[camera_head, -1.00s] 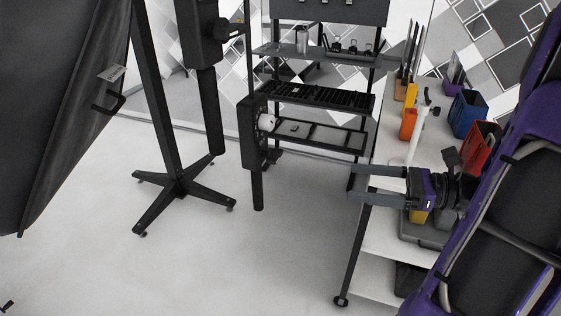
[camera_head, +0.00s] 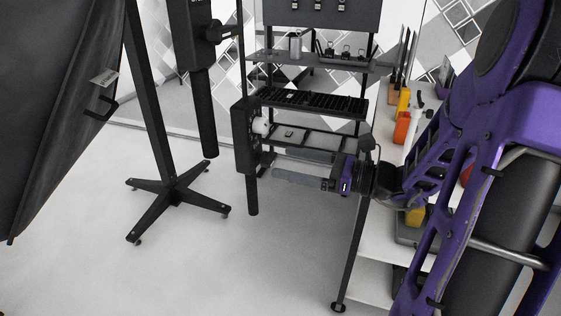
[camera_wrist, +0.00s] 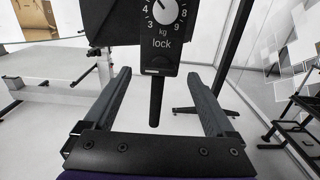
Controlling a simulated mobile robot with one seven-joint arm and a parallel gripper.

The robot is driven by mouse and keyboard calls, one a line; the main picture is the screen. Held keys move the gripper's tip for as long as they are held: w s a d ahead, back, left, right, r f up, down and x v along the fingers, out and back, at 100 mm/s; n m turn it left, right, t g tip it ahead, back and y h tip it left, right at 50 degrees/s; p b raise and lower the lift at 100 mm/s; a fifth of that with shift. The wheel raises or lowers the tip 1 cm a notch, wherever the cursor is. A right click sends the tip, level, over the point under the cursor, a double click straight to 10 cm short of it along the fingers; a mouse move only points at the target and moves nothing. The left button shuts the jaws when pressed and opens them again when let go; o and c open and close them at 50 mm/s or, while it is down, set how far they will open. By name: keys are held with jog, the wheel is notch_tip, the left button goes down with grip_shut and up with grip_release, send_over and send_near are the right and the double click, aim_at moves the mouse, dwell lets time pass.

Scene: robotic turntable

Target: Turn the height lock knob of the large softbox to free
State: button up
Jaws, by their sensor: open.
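The large softbox (camera_head: 60,110) is a black panel at the left of the head view, with a small label and handle at its edge. A black box with a dark knob (camera_head: 222,31) is on the post right of the stand. A lower black box (camera_head: 243,135) carries a white knob (camera_head: 261,127). In the wrist view a white dial (camera_wrist: 164,10) with numbers, "kg" and the word "lock" sits on a black box (camera_wrist: 160,55). I cannot tell which knob is the softbox's height lock. My gripper (camera_head: 277,163) is open and empty, its fingers right of the lower box.
A stand with a crossed floor base (camera_head: 178,190) is left of centre. A shelf rack (camera_head: 315,100) stands behind my gripper. A white table (camera_head: 375,235) with colored bins is at the right, partly behind my arm. The floor at front centre is clear.

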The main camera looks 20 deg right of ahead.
aim_at(266, 159)
jog(key=shift+x, duration=1.35)
jog(key=c, duration=1.4)
